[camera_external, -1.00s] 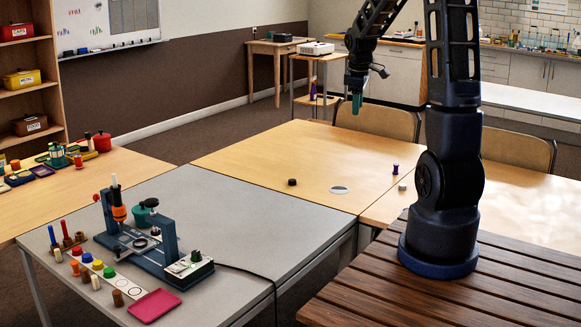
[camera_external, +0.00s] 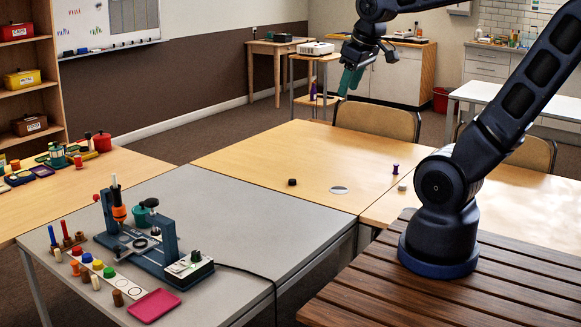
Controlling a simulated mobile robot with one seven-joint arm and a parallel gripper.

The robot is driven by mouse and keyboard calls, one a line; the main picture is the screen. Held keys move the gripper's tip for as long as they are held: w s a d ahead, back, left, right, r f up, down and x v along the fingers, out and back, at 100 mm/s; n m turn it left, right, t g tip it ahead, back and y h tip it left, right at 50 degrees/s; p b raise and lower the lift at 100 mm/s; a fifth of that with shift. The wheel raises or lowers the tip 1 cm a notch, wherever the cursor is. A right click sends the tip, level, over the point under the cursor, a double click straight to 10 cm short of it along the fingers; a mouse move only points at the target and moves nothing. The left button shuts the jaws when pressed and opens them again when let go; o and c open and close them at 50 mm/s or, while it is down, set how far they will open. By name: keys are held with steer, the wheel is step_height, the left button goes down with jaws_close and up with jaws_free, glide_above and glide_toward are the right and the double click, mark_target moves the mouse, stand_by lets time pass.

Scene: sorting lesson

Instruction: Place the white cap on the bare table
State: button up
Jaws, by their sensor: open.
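A small whitish piece (camera_external: 402,186), which looks like the white cap, sits on the right wooden table near the seam between the tables. My gripper (camera_external: 350,82), with teal fingers, hangs in the air up and left of the whitish piece in the picture, apart from both. It is open and I see nothing held, though the fingers are small here. The middle table (camera_external: 270,160) is largely bare.
A black round piece (camera_external: 292,182) and a purple spool (camera_external: 395,169) stand on the wooden tables. A grey table (camera_external: 240,220) holds a teal press (camera_external: 165,245), a strip of coloured caps (camera_external: 100,268) and a pink tray (camera_external: 154,305). Chairs (camera_external: 375,122) stand behind.

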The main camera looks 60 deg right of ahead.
steer(key=shift+y, duration=0.3)
steer(key=s+a, duration=0.1)
steer(key=s, duration=0.1)
steer(key=s+a, duration=0.2)
steer(key=shift+s, duration=0.1)
stand_by(1.0)
